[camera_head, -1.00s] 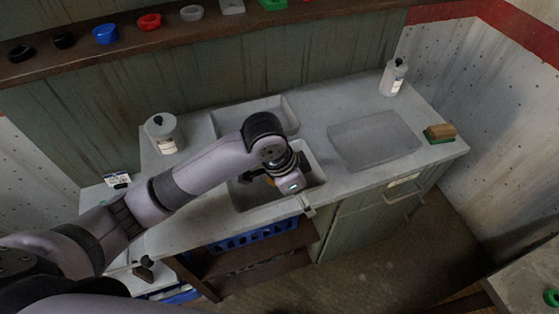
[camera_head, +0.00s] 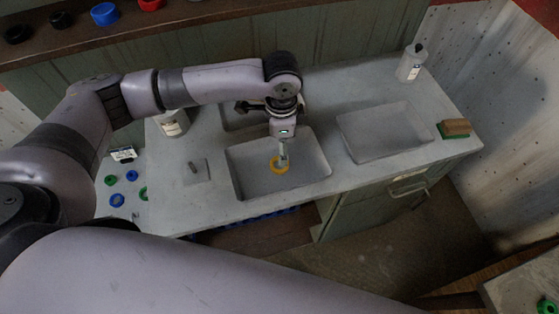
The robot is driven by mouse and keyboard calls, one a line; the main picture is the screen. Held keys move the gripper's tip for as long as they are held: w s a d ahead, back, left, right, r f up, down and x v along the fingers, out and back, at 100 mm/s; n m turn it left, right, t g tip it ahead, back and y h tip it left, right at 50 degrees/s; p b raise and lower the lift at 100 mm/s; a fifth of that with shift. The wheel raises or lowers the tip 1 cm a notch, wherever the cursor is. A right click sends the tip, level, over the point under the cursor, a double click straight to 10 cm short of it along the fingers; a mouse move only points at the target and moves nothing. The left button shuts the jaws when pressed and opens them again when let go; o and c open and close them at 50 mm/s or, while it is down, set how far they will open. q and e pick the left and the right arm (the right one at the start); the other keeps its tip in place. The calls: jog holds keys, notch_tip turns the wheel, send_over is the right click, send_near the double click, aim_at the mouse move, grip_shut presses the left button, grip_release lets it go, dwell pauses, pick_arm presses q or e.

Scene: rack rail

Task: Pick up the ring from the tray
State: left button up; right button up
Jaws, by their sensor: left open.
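A yellow ring (camera_head: 274,169) lies in the front grey tray (camera_head: 236,177) on the counter. My left gripper (camera_head: 283,161) reaches down over this tray from above. Its fingers overlap the ring in the picture, covering part of it. The gripper is open, and I cannot tell whether a finger touches the ring or goes into its hole. My right gripper is out of view.
A second grey tray (camera_head: 383,150) stands to the right. Another tray is partly hidden behind my arm. A white bottle (camera_head: 411,63) and a brown-and-green block (camera_head: 454,129) stand at the right. A small grey plate with a peg (camera_head: 195,171) lies left of the front tray.

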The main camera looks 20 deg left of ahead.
pick_arm(q)
notch_tip(320, 180, down, 4)
jog(key=shift+r+p, duration=0.1)
jog(key=shift+p, duration=0.25)
jog(key=shift+f, duration=0.35)
jog(key=f+p, duration=0.1)
jog(key=f, duration=0.2)
jog(key=shift+w+a+f+p, duration=0.1)
jog(key=shift+a+f+p, duration=0.1)
jog(key=shift+f+p, duration=0.15)
jog(key=shift+f, duration=0.4)
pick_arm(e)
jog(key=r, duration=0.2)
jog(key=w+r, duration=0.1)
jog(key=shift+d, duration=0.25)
pick_arm(q)
jog(key=shift+c, duration=0.2)
jog(key=c, duration=1.2)
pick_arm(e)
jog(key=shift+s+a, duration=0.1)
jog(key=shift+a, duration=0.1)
